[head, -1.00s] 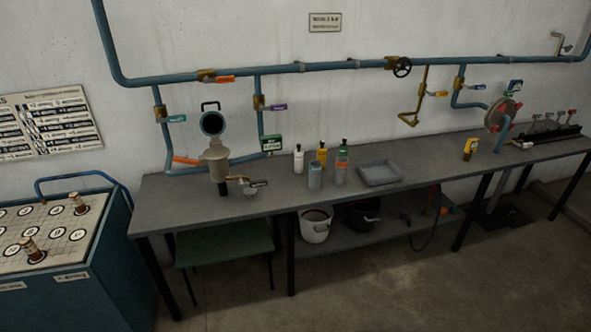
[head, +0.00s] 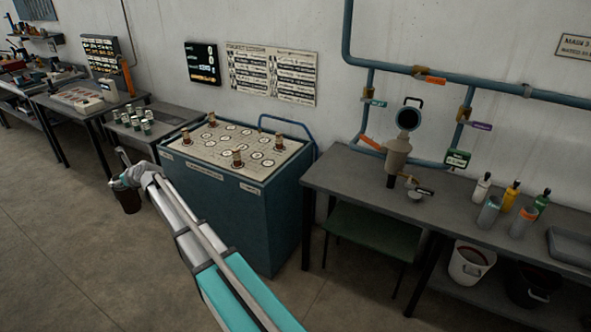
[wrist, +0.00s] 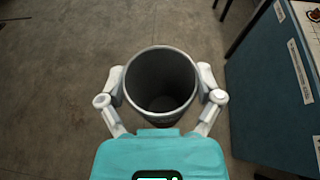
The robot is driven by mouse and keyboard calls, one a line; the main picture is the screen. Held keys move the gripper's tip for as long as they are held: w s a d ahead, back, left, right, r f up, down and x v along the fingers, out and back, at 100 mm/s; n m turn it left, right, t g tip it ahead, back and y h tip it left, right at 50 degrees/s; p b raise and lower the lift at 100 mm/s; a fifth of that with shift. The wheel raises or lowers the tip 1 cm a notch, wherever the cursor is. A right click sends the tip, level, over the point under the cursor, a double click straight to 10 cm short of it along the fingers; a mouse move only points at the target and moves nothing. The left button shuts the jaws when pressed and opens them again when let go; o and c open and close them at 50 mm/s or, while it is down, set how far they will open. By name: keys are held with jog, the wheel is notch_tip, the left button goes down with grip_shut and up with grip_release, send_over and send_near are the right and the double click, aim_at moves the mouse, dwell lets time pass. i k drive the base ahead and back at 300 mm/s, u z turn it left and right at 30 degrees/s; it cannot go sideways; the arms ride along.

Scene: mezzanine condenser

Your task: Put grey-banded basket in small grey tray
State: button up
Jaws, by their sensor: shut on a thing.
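My gripper (head: 122,178) is shut on a dark round basket (head: 127,198) and holds it in the air over the floor, left of the blue cabinet. In the wrist view the basket (wrist: 160,88) is between the two white fingers of my gripper (wrist: 161,80), its open mouth facing the camera. It has a grey rim, and its inside looks dark and empty. Any band on its side is too small to tell. The small grey tray (head: 570,247) lies on the grey bench at the right edge of the head view, partly cut off and far from my gripper.
The blue cabinet (head: 235,215) with pegs on top stands between the basket and the grey bench (head: 345,178). Several bottles and cups stand left of the tray. A white bucket (head: 470,265) is under the bench. Open floor (head: 70,250) lies at left.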

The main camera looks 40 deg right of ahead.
aim_at(571, 251)
jog(key=k, duration=2.1)
jog(key=u, duration=0.85)
jog(key=i, duration=0.15)
jog(key=z, duration=3.2)
